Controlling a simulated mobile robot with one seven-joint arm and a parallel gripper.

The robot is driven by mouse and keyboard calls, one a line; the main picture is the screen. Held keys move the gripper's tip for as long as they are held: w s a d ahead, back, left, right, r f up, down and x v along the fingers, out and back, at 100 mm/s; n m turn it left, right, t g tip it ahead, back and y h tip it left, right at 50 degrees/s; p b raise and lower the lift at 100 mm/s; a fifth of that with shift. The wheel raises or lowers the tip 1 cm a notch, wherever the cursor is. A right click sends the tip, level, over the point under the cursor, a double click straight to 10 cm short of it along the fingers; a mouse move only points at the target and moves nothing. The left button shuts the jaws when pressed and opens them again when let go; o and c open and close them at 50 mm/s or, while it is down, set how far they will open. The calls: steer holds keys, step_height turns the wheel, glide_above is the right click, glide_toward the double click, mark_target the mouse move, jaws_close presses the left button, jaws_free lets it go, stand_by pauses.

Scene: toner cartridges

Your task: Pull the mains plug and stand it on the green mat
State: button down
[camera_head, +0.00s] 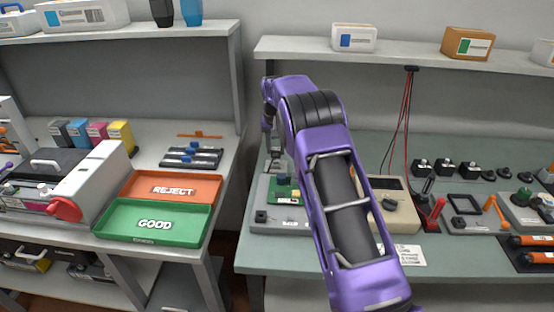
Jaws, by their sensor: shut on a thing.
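My gripper (275,160) points down at the left end of the right bench. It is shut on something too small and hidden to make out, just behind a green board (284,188). The board lies on a light grey base (272,222) with a small black block (260,216) at its left front. I cannot pick out the mains plug for certain, nor a clear green mat. My purple arm hides the bench just right of the gripper.
A beige meter (398,210) stands right of my arm, with red and black leads hanging behind. Several small black parts (443,168) stand farther right. Across a gap, the left bench holds an orange REJECT tray (172,178) and a green GOOD tray (195,239). A shelf (390,53) runs above.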

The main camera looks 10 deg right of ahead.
mark_target(276, 149)
steer(key=shift+r+p, duration=0.35)
steer(key=shift+r, duration=0.7)
steer(key=shift+r, duration=2)
